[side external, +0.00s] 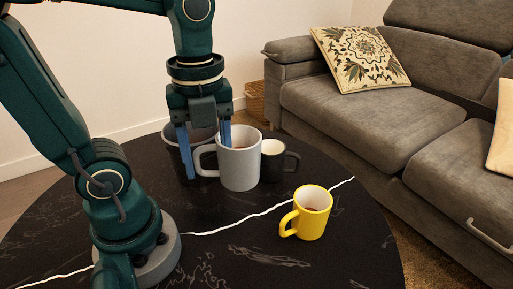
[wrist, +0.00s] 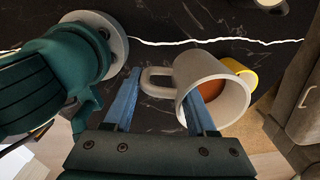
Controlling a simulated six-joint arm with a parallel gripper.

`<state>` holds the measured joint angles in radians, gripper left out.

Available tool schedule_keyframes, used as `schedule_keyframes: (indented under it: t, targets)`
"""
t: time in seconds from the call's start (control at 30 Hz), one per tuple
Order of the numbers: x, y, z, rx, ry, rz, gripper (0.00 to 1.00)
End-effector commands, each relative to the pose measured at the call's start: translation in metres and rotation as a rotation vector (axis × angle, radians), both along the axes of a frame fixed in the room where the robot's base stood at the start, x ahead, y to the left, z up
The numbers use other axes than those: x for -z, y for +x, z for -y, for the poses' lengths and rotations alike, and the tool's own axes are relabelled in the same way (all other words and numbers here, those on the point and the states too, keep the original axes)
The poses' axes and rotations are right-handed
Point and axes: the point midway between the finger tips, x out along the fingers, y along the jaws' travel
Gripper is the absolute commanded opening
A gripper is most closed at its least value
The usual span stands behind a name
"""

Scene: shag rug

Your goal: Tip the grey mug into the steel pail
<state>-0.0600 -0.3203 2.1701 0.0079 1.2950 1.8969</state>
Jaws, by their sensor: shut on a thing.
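The grey mug (side external: 240,168) stands upright near the middle of the table in the side view, its handle to the left. I cannot tell whether its base touches the table. In the wrist view the grey mug (wrist: 207,72) shows orange-brown contents. My gripper (side external: 205,150) is shut on it from above, its blue fingers apart; in the wrist view one finger of my gripper (wrist: 160,100) overlaps the mug's opening and the other is beyond the handle. A dark container with a greyish inside (side external: 174,160), seemingly the pail, stands behind the fingers, partly hidden.
A black mug with pale contents (side external: 291,161) stands close right of the grey mug. A yellow mug (side external: 313,214) stands nearer the front right; it shows behind the grey mug in the wrist view (wrist: 243,72). The black tabletop's front is mostly clear. A grey sofa (side external: 370,115) stands beyond.

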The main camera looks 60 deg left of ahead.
Motion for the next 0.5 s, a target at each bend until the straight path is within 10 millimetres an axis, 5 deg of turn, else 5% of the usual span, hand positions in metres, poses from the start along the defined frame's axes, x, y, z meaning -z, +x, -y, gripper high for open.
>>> schedule_keyframes:
  t: [0.2, 0.5]
  targets:
    - [-0.043, 0.002, 0.0, 0.0, 0.015, 0.003, 0.0]
    - [-0.082, 0.002, -0.002, -0.004, 0.031, -0.008, 0.0]
